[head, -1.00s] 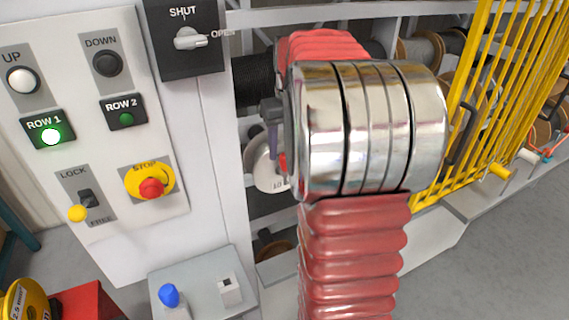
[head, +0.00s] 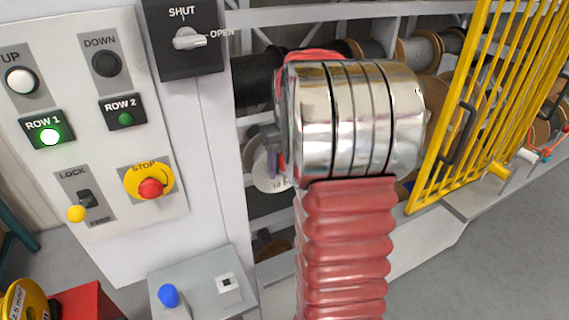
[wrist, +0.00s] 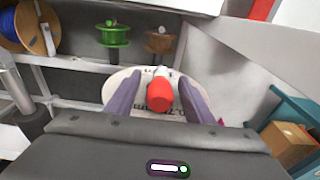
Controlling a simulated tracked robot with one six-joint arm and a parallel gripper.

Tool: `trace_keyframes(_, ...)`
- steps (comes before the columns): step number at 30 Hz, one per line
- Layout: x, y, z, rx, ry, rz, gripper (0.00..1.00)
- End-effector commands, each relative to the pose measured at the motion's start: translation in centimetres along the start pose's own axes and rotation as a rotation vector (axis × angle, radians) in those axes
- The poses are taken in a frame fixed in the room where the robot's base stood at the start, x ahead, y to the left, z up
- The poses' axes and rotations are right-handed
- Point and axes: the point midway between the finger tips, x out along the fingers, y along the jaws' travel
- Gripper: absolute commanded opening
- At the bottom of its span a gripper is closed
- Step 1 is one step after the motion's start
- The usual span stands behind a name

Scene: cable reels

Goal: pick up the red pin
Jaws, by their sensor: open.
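The red pin (wrist: 160,95) shows in the wrist view, with a short pale part at its far end. It stands out from the face of a white labelled disc (wrist: 114,90). My gripper (wrist: 160,103) is open. Its two purple fingers lie on either side of the pin, with a gap visible on each side. In the head view my gripper (head: 270,162) is in front of the same disc (head: 266,184), and my wrist hides most of the pin.
A control panel (head: 125,215) with buttons stands left of my arm. A yellow barred gate (head: 447,150) is on the right. Reels stand on the rack behind, including a green one (wrist: 113,36). A teal stand (wrist: 290,110) with a brown box is at right in the wrist view.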

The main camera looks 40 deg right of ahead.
Motion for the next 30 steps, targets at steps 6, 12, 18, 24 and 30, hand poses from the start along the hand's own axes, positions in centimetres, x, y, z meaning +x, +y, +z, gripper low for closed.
trace_keyframes(6,2.5,0.0,0.0,0.000,-0.001,-0.001,0.48)
trace_keyframes(12,2.8,0.0,0.0,0.000,0.001,0.000,0.48)
trace_keyframes(18,2.8,0.0,0.0,-0.001,0.000,0.000,0.48)
trace_keyframes(24,2.7,0.0,0.0,-0.001,0.000,0.000,0.46)
trace_keyframes(30,2.7,0.0,0.0,-0.001,0.000,0.000,0.32)
